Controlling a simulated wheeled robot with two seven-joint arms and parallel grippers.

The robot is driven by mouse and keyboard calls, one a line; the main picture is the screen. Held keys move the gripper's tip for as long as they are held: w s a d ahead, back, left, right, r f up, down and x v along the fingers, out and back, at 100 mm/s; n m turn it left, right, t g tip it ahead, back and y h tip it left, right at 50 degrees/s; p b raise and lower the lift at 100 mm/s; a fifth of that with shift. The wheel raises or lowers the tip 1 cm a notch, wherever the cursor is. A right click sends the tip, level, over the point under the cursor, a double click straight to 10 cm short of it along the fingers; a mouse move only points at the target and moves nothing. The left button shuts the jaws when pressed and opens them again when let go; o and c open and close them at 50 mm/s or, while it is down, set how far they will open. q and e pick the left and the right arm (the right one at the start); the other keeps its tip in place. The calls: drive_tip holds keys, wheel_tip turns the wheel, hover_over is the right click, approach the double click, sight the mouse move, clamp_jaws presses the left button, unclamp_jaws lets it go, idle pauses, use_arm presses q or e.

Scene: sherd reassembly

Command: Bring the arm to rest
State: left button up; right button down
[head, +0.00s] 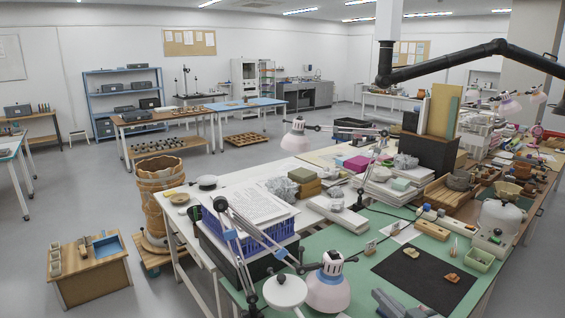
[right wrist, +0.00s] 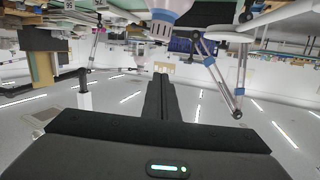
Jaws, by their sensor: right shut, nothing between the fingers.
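My right gripper (head: 388,298) shows at the bottom edge of the head view, low over the green-topped table (head: 350,270). Its fingers (right wrist: 161,80) are together and empty in the right wrist view, which looks out upside down across the room. My gripper is left of and nearer than the mat, touching neither sherd. My left gripper is not in view.
A white lamp head (head: 328,288) stands close left of my right gripper, with a jointed lamp arm (head: 240,235) beside it. A blue crate (head: 250,232) with papers is farther left. A white canister (head: 499,222) and green tray (head: 479,259) stand right of the mat.

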drive_tip(key=s+a+f+g+h, duration=0.1)
drive_tip(key=s+a+f+g, duration=0.15)
drive_tip(key=s+f, duration=0.6)
drive_tip(key=s+a+f+g+h, duration=0.1)
drive_tip(key=s+f+g, duration=0.3)
drive_tip(key=s+f, duration=0.5)
drive_tip(key=s+d+f+g+h, duration=0.1)
drive_tip(key=s+f+g, duration=0.15)
drive_tip(key=s, duration=0.95)
drive_tip(key=s+f+g+h, duration=0.1)
drive_tip(key=s+f+g, duration=0.15)
drive_tip(key=s, duration=0.85)
wheel_tip(320, 180, down, 28)
drive_tip(key=g+b, duration=0.2)
drive_tip(key=s+d+f+g+b, duration=0.1)
drive_tip(key=s+d+f, duration=0.2)
drive_tip(key=s+f, duration=1.6)
drive_tip(key=shift+s+f, duration=0.15)
drive_tip(key=shift+f, duration=0.65)
